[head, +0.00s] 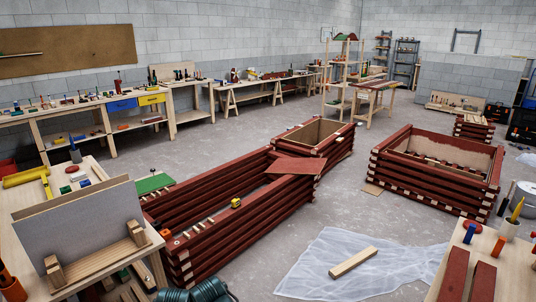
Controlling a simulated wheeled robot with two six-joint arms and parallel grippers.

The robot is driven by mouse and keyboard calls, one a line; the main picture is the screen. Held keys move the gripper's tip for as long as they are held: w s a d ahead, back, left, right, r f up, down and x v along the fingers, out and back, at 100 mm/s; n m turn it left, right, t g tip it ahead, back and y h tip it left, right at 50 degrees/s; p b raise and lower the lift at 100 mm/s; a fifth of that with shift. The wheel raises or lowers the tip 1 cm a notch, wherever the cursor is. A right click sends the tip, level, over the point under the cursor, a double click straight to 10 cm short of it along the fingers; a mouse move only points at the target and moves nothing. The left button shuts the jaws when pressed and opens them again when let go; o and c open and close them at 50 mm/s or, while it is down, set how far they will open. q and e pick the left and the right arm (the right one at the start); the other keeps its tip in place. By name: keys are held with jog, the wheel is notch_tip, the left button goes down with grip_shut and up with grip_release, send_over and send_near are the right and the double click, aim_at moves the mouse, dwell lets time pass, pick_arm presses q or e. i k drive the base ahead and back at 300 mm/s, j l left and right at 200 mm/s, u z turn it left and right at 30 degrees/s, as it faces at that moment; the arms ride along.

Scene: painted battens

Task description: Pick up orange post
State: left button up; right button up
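No piece in the head view is clearly the orange post. An orange upright thing (9,284) stands at the lower left edge, partly cut off by the frame. A yellow-orange pointed stick (517,209) stands up from a cup on the right table. Neither of my grippers shows in this view.
The near left table (18,245) carries a grey panel (85,228) and wooden blocks. Dark red log enclosures (230,222) fill the middle. A pale batten (353,262) lies on a plastic sheet (320,252). The right table (515,262) holds red boards. Grey floor lies open behind.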

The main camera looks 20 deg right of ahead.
aim_at(500, 243)
jog(key=i+z, duration=0.2)
jog(key=i, duration=0.15)
jog(key=i+j+z, duration=0.2)
jog(key=i, duration=0.15)
jog(key=i+z, duration=0.2)
jog(key=z, duration=0.2)
jog(key=i+z, duration=0.2)
jog(key=z, duration=0.2)
jog(key=i+j+z, duration=0.15)
jog(key=z, duration=0.3)
jog(key=i+j+z, duration=0.1)
jog(key=z, duration=0.3)
jog(key=i+j+z, duration=0.25)
jog(key=z, duration=0.15)
jog(key=i+j+z, duration=0.2)
jog(key=z, duration=0.2)
jog(key=i+j+z, duration=0.1)
jog(key=j+z, duration=0.3)
jog(key=i+j+z, duration=0.1)
jog(key=j+z, duration=0.15)
jog(key=z, duration=0.2)
jog(key=j+z, duration=0.4)
jog(key=j, duration=0.2)
jog(key=k+j+z, duration=0.1)
jog(key=j+z, duration=0.3)
jog(key=j, duration=0.2)
